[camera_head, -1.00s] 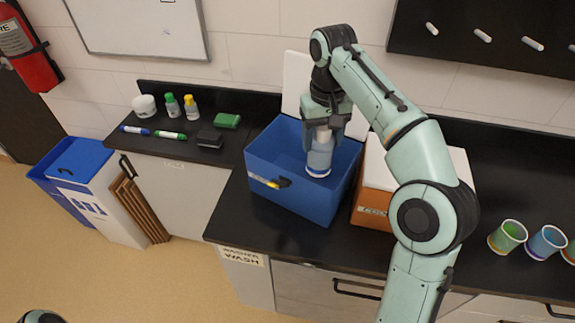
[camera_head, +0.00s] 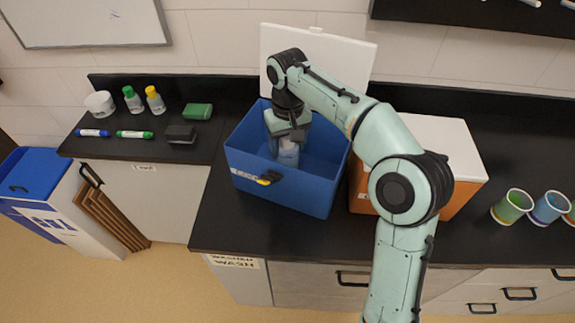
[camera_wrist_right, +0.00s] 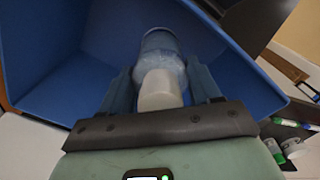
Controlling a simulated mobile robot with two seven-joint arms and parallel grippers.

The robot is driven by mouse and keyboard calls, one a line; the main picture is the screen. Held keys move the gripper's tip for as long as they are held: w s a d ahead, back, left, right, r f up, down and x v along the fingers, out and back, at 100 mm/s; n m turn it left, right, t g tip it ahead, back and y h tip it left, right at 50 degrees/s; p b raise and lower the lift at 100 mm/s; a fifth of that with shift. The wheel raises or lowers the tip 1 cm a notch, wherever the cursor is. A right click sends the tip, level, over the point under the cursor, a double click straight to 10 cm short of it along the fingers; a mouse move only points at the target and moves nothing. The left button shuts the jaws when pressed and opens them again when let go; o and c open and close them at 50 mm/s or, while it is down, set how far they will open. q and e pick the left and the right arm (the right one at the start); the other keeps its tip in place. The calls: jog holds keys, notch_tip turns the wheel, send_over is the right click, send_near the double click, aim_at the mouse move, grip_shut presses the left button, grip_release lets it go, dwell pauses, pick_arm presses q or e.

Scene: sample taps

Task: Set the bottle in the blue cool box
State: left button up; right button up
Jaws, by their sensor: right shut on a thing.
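The blue cool box (camera_head: 312,191) stands open on the black counter, its white lid raised behind it. The bottle (camera_head: 289,154), with a bluish clear body and a whitish top, is inside the box's walls. My right gripper (camera_head: 287,140) reaches down into the box and is shut on the bottle. In the right wrist view the bottle (camera_wrist_right: 160,62) sits between the two fingers with its pale cap (camera_wrist_right: 160,92) toward me, and blue walls surround it. I cannot tell whether its base touches the box floor. My left gripper is not in view.
An orange box (camera_head: 460,200) with a white lid stands right of the cool box. Coloured cups (camera_head: 513,206) are farther right. Small bottles (camera_head: 133,100), markers (camera_head: 134,134), a green block (camera_head: 198,111) and a dark block (camera_head: 181,133) lie on the left counter.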

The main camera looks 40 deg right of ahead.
aim_at(288, 161)
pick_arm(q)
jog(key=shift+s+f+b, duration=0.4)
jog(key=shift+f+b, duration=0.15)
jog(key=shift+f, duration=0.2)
pick_arm(e)
jog(key=shift+f, duration=3.05)
jog(key=shift+w+f, duration=0.1)
jog(key=shift+f, duration=0.1)
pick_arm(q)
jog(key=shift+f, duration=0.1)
pick_arm(e)
jog(key=o, duration=1.6)
jog(key=shift+r, duration=0.1)
notch_tip(288, 161, up, 12)
jog(key=p, duration=0.3)
jog(key=shift+r, duration=0.1)
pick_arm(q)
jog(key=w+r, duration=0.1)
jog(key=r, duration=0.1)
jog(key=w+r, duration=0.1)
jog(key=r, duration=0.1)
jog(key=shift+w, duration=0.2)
